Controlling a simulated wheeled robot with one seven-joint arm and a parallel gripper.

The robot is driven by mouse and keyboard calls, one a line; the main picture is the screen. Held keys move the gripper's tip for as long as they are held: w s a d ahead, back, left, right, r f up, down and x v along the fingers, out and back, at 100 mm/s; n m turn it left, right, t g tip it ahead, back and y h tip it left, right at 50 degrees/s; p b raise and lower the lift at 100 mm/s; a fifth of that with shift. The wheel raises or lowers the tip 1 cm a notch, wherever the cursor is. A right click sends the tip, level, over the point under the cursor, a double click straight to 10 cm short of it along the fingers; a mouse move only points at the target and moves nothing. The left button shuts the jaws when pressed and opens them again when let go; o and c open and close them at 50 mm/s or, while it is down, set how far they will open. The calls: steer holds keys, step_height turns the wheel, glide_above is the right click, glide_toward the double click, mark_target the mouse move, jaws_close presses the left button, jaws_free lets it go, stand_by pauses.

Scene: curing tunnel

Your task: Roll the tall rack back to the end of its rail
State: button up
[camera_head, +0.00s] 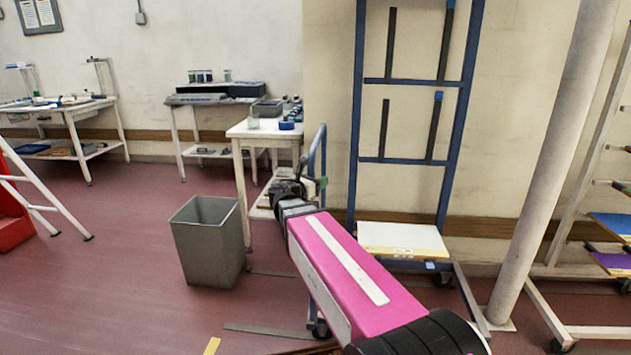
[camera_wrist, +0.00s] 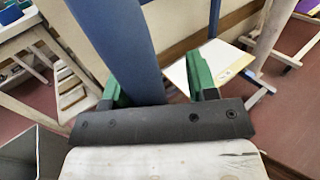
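The tall rack (camera_head: 455,100) is a blue upright frame on casters with dark vertical bars and a cream board (camera_head: 402,239) low on it. It stands near the wall, right of centre in the head view. A bent blue handle (camera_head: 323,158) is at its left side. My gripper (camera_head: 308,188) is at the lower part of this handle. In the wrist view my green fingers (camera_wrist: 158,84) are apart, with a thick blue bar (camera_wrist: 125,45) reaching between them, close to the left finger. A gap shows towards the right finger. The bar's lower end is hidden by my gripper.
A grey bin (camera_head: 208,245) and a white table (camera_head: 262,131) stand left of my gripper. A pale slanting pole (camera_head: 556,150) and another rack (camera_head: 590,215) are at right. Flat strips (camera_head: 268,330) lie on the red floor, which is open at the lower left.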

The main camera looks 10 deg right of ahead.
steer(key=shift+a, duration=0.1)
steer(key=v, duration=1)
steer(key=shift+s+a, duration=0.25)
steer(key=shift+a, duration=0.1)
